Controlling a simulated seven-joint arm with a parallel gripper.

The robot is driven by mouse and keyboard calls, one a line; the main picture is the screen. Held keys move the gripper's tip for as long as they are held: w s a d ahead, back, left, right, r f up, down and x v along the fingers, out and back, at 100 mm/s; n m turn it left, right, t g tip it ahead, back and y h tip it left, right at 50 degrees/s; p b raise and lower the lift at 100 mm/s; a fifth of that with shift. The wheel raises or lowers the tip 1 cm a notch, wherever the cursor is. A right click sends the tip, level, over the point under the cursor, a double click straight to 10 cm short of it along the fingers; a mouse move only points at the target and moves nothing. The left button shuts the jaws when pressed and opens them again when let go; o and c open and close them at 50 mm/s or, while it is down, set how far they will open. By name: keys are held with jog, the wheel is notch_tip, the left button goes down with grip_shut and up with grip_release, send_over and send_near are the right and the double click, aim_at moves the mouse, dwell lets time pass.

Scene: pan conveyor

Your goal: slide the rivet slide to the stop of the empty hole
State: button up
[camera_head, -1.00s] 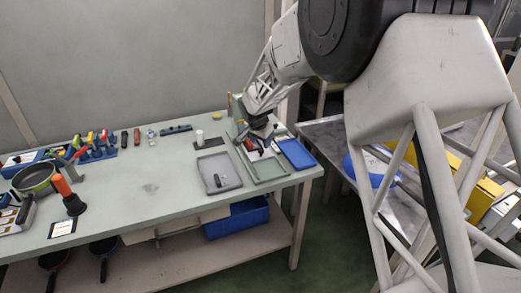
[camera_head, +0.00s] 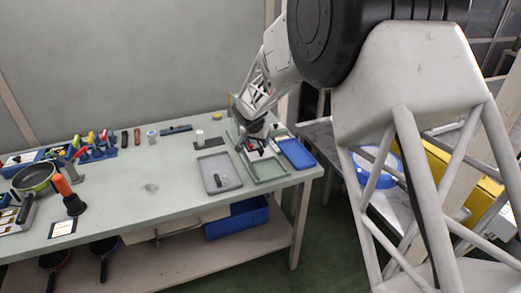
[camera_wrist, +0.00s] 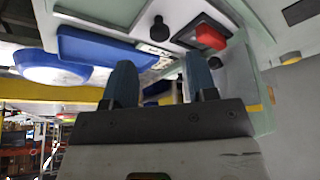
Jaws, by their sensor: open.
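My gripper (camera_wrist: 160,88) shows in the wrist view with two blue fingers apart and nothing clearly held between them. In the head view my gripper (camera_head: 258,146) is low over the green tray (camera_head: 268,177) at the right end of the bench; its fingertips are hard to make out. Beyond the fingers in the wrist view are a red block (camera_wrist: 210,37) in a dark frame, a black knob (camera_wrist: 160,28) and a pale strip with dark marks (camera_wrist: 152,49). I cannot tell which part is the rivet slide, nor see the empty hole or its stop.
A blue tray (camera_head: 297,154) lies right of the green one, and a grey tray (camera_head: 208,164) with a small dark part lies left. A white cylinder (camera_head: 200,138) stands behind. A pan (camera_head: 35,178) and tools occupy the bench's left end. The bench middle is mostly clear.

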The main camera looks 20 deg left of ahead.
aim_at(261, 150)
jog(key=shift+x, duration=3)
grip_shut()
